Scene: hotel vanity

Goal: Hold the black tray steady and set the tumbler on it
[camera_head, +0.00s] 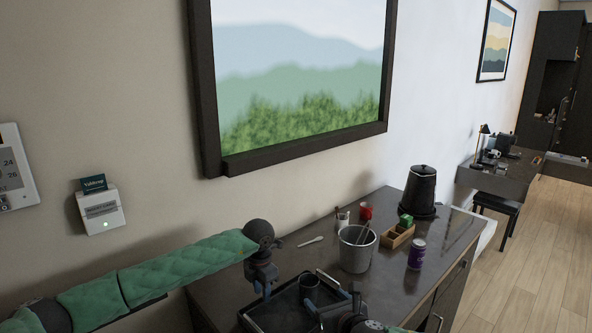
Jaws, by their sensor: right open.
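The black tray (250,322) lies on the dark vanity top at the bottom of the view, its near part cut off by the frame.
A grey bin (357,250) with sticks stands behind the tray. Behind and right are a purple can (416,254), a wooden box (397,237) with a green block, a red cup (365,211) and a black kettle (420,190). A white spoon-like item (310,241) lies behind the tray.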

